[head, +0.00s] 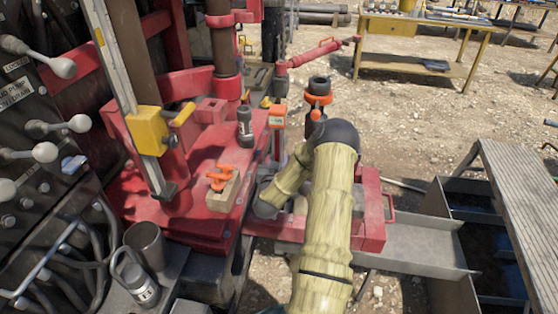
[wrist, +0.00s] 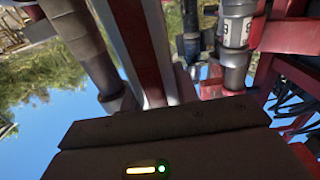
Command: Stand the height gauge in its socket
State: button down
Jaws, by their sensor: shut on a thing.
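A tall silver graduated bar (head: 118,75) stands upright at the left in the head view, with a yellow slider (head: 148,130) near its foot. A small orange piece with a pale face (head: 277,116) sits at mid-picture, just left of my arm. My gripper's fingers are hidden behind my arm in the head view. The wrist view shows only its dark housing (wrist: 165,150) with small lights. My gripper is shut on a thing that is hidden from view.
The red deck (head: 185,215) bears a wooden block with an orange clamp (head: 222,188) and a dark cylinder (head: 244,127). A grated walkway (head: 515,185) is at right.

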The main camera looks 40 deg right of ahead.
jog(key=shift+f+b, duration=0.3)
jog(key=shift+f, duration=0.05)
dwell(0.4)
jog(key=c, duration=1)
grip_release()
jog(key=shift+o, duration=0.2)
jog(key=shift+f, duration=0.1)
jog(key=shift+s+a, duration=0.1)
jog(key=shift+a, duration=0.05)
jog(key=b+v, duration=0.2)
jog(key=v, duration=1.5)
jog(key=shift+b, duration=0.4)
jog(key=shift+s, duration=0.1)
